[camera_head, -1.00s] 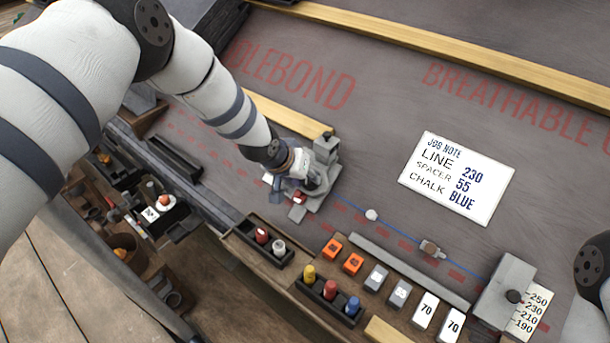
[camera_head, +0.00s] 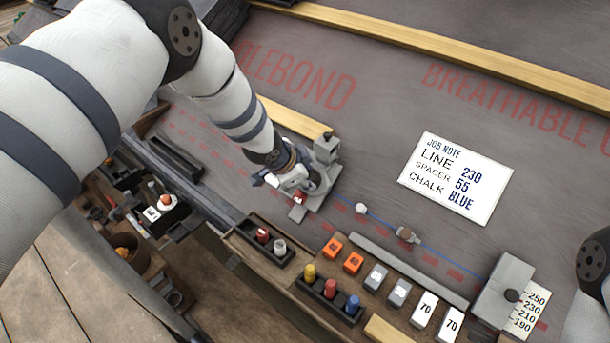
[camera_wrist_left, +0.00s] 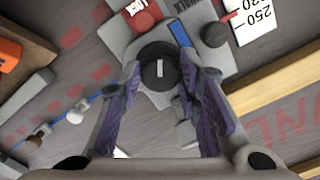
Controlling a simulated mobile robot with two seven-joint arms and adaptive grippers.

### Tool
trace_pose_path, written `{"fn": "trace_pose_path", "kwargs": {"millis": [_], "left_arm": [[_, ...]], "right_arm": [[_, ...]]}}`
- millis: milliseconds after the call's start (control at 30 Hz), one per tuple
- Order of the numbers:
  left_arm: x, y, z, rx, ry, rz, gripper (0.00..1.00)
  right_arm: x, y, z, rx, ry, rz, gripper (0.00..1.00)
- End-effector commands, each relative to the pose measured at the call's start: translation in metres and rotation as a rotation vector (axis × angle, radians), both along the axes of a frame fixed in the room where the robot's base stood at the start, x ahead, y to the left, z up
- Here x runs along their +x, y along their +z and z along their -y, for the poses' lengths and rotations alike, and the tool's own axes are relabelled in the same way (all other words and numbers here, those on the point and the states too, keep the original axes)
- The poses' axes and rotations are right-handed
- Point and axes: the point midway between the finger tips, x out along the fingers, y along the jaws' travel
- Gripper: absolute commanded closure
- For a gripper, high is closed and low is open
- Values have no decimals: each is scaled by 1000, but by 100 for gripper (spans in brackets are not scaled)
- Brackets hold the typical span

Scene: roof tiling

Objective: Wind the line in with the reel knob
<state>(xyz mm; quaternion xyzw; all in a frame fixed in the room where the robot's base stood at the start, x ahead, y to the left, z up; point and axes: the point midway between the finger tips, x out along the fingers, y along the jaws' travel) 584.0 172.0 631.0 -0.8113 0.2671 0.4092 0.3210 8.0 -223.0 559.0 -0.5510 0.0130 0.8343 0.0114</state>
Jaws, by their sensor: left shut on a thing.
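The reel (camera_head: 322,182) is a grey housing on the dark membrane, left of the job note. My left gripper (camera_head: 290,182) reaches it from the left. In the left wrist view its fingers (camera_wrist_left: 160,76) are shut around the round dark reel knob (camera_wrist_left: 158,62), which has a white mark on top. The blue line (camera_head: 443,251) runs from the reel to a grey end block (camera_head: 504,287) at the lower right. A white bead (camera_head: 361,208) and a brown piece (camera_head: 407,235) sit along it. My right gripper is out of view.
The job note (camera_head: 457,178) reads line 230, spacer 55, chalk blue. A scale card (camera_head: 528,310) lies beside the end block. A tray (camera_head: 328,301) with coloured bottles and several numbered blocks line the front edge. The membrane above the note is clear.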

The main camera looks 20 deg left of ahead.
Motion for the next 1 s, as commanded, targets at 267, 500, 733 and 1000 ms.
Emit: {"fn": "trace_pose_path", "kwargs": {"millis": [267, 500, 733, 1000], "left_arm": [[0, 0, 0, 93, -141, 34, 97], [0, 0, -1, 136, -206, 49, 97], [1, 0, 0, 148, -226, 55, 97], [1, 0, 0, 149, -227, 55, 97]], "right_arm": [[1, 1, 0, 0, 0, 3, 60], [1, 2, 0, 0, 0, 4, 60], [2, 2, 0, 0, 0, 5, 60], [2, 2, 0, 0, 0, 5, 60]]}}
